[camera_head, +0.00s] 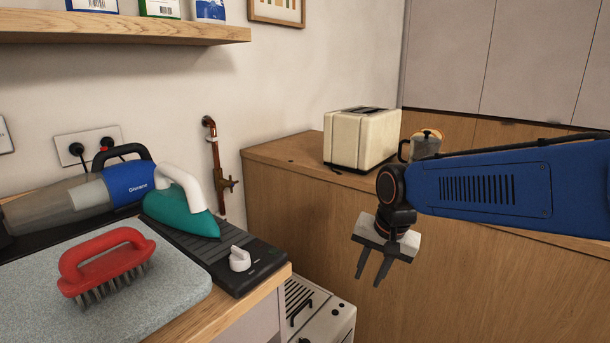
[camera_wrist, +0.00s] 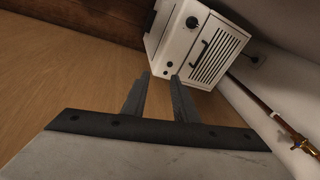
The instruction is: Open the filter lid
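A white box-shaped appliance (camera_head: 340,322) stands low between the counter and the wooden cabinet, cut off by the bottom edge of the head view. It carries a slotted panel (camera_wrist: 217,57), which looks like the filter lid, with a dark bar handle (camera_head: 300,312). The panel looks shut. In the wrist view the appliance (camera_wrist: 168,32) is beyond my fingertips, with a dark knob beside the panel. My gripper (camera_head: 368,281) points down, to the right of and above the appliance. Its two fingers (camera_wrist: 160,76) are apart with nothing between them.
At left, the counter holds a red brush (camera_head: 105,262) on a grey board, a teal-and-white iron (camera_head: 182,205) and a blue handheld vacuum (camera_head: 128,182). A toaster (camera_head: 360,138) and a moka pot (camera_head: 426,143) stand on the wooden cabinet (camera_head: 300,210). A copper pipe (camera_head: 216,165) runs down the wall.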

